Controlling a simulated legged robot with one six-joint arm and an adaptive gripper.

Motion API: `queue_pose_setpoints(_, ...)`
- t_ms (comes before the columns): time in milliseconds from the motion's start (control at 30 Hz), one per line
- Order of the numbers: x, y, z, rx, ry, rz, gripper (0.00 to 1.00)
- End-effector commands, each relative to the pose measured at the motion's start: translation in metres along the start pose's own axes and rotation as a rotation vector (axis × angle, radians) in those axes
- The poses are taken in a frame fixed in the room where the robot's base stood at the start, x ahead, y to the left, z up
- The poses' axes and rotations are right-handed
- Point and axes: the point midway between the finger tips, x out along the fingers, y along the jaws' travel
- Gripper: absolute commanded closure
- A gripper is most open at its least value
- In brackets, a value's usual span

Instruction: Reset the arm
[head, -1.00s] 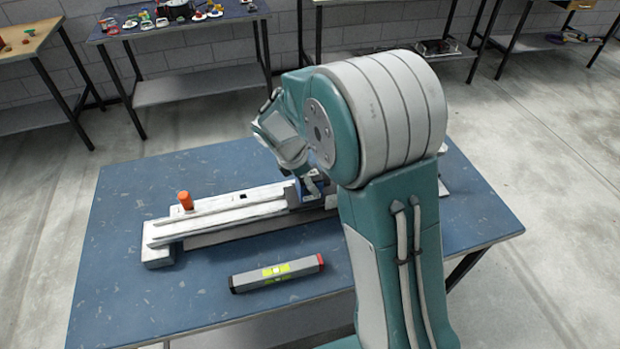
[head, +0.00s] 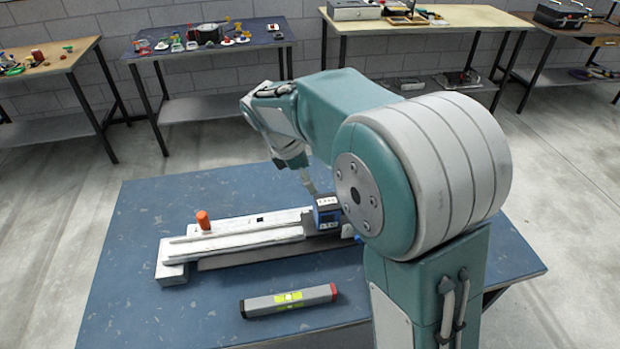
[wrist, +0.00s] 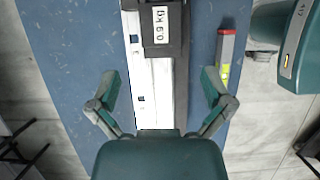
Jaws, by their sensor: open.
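My gripper (wrist: 160,88) is open and empty in the wrist view, its two fingers spread wide on either side of a pale metal track (wrist: 152,90). In the head view my gripper (head: 308,182) hangs from my bent arm, near the block on the track (head: 240,237). The dark and blue block (head: 327,213) sits on the track's right part. In the wrist view the block (wrist: 160,45) bears a label reading 0.9 kg and lies beyond the fingertips. The far right end of the track is hidden behind my arm.
The track lies on a blue table (head: 130,290). An orange knob (head: 203,220) stands up at its left part. A grey spirit level (head: 289,300) lies in front of the track. Several benches with small items, including a dark blue bench (head: 180,48), line the wall.

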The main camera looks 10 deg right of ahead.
Motion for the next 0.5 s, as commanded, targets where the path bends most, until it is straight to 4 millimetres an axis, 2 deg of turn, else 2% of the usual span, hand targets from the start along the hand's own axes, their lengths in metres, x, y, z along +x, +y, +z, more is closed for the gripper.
queue_pose_setpoints(333, -0.002, -0.002, 0.002, 0.015, 0.005, 0.004, 0.0)
queue_pose_setpoints(500, -0.019, -0.028, 0.021, 0.192, 0.069, 0.039, 0.0)
